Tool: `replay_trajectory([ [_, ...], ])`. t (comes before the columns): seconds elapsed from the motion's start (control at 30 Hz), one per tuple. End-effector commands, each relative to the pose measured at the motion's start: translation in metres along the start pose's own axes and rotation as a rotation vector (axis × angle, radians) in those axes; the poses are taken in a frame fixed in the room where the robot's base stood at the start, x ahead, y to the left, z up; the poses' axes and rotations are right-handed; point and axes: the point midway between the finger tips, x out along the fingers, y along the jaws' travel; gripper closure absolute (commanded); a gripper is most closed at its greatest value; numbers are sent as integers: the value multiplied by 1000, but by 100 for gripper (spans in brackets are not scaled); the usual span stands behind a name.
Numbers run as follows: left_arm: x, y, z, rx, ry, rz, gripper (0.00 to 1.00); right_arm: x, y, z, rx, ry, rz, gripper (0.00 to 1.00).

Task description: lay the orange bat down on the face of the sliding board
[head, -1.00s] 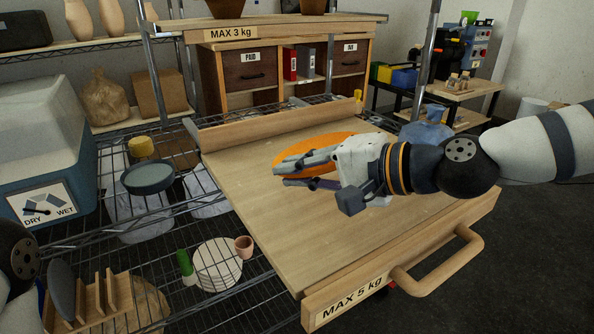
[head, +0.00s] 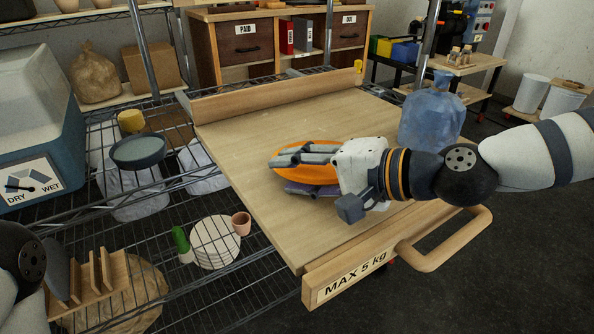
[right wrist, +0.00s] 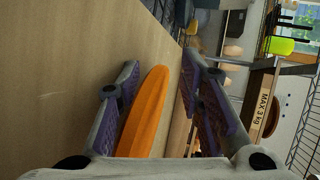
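The orange bat (head: 314,176) shows as a rounded orange shape over the sliding board (head: 250,160), low above its face or touching it; I cannot tell which. My right gripper (head: 292,172) reaches in from the right, its fingers above and below the bat. In the right wrist view the bat (right wrist: 150,110) is seen nearly edge-on between the two fingers of my right gripper (right wrist: 165,95). A gap shows between the bat and the right-hand finger, so the gripper looks open around it. My left gripper is out of view.
The board has a raised back rail (head: 275,93) and a front handle (head: 445,240). A blue water jug (head: 432,112) stands beyond its right side. Wire shelving on the left holds plates (head: 215,243), a small pot (head: 242,223) and a dark round pan (head: 138,151). The board's left half is clear.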

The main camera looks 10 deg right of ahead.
Motion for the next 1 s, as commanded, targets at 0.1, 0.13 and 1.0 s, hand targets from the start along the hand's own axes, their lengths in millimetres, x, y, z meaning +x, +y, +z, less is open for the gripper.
replay_trajectory([
  [0.1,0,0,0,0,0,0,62,0,0,0,0,0,1,65],
  [0.13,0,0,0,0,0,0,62,0,0,0,1,0,1,65],
  [1.0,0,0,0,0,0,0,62,-75,0,0,0,-1,0,65],
])
